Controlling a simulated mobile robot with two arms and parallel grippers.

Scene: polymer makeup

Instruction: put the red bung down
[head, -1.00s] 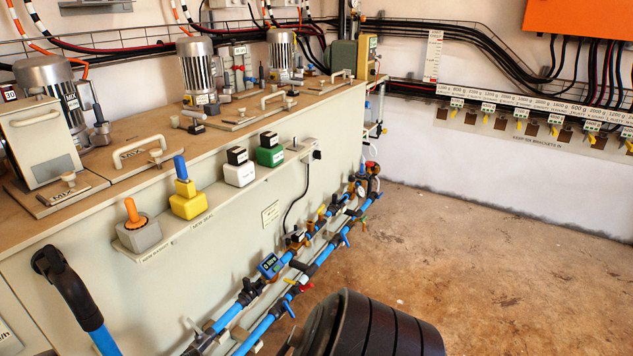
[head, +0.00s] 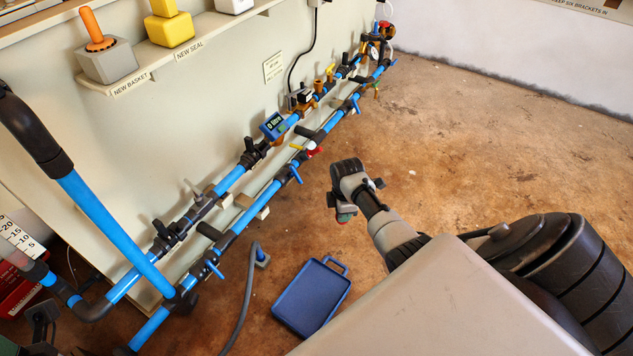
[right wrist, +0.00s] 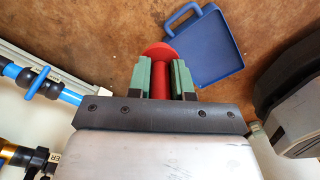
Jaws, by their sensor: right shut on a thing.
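The red bung (right wrist: 158,70) is between the green fingers of my right gripper (right wrist: 160,78) in the right wrist view. It has a wide rounded head and a narrower body, and the fingers close on the body from both sides. The blue tray (head: 312,297) lies on the floor and looks empty. It also shows beyond the bung in the right wrist view (right wrist: 205,50). I cannot make out my left gripper.
Blue pipes with valves (head: 240,225) run along the cream cabinet (head: 200,130) on the left. A grey hose (head: 243,300) lies between pipes and tray. A shelf with a new basket (head: 107,60) and yellow seal block (head: 169,28) is above. The brown floor (head: 450,130) is largely clear.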

